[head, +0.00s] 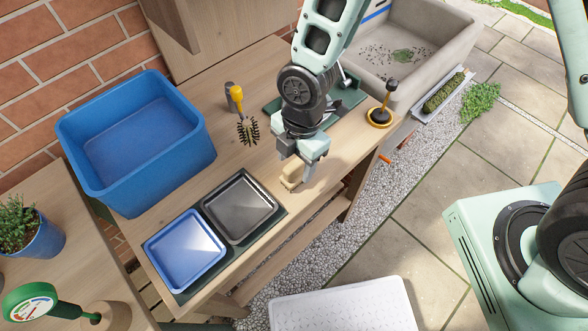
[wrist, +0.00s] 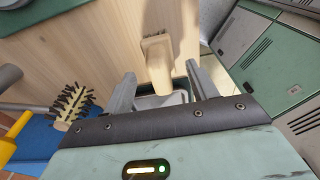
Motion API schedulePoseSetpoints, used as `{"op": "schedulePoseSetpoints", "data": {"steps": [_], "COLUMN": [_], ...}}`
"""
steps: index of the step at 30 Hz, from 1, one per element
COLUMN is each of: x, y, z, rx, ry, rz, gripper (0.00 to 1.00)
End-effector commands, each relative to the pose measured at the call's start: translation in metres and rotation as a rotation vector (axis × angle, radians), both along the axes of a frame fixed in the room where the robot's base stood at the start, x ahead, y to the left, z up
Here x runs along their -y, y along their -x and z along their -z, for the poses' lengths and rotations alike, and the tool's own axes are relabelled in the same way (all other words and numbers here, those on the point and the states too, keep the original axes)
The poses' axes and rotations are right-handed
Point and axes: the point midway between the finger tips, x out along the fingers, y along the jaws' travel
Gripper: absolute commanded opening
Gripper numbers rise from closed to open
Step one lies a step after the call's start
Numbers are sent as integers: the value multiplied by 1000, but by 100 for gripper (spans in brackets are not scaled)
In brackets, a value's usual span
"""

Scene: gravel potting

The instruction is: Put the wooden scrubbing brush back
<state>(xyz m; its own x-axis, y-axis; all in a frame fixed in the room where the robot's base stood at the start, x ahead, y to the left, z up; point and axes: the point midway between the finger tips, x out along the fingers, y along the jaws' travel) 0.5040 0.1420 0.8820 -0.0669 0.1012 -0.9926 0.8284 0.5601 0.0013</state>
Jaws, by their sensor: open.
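A pale wooden piece that looks like the scrubbing brush (head: 290,181) is at the front edge of the wooden bench, right of the black tray. In the wrist view its wooden body (wrist: 157,64) reaches toward the gap between my fingers. My gripper (head: 299,168) is open just above and beside it, with the fingers apart on either side in the wrist view (wrist: 161,75). I cannot tell whether a finger touches it.
A blue tub (head: 135,140) stands at the back left. A blue tray (head: 184,250) and a black tray (head: 240,207) sit at the bench's front. A yellow-handled tool (head: 236,92) lies behind. A black-knobbed tool (head: 382,112) stands right, near the stone sink (head: 450,40).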

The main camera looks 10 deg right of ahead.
Motion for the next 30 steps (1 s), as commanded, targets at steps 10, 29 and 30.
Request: {"op": "schedulePoseSetpoints", "data": {"steps": [10, 29, 30], "x": [7, 43, 49], "y": [-5, 47, 57], "z": [-63, -157, -167], "rx": [2, -5, -9], "ry": [-2, 76, 81], "rz": [2, 725, 842], "gripper": [58, 58, 58]}}
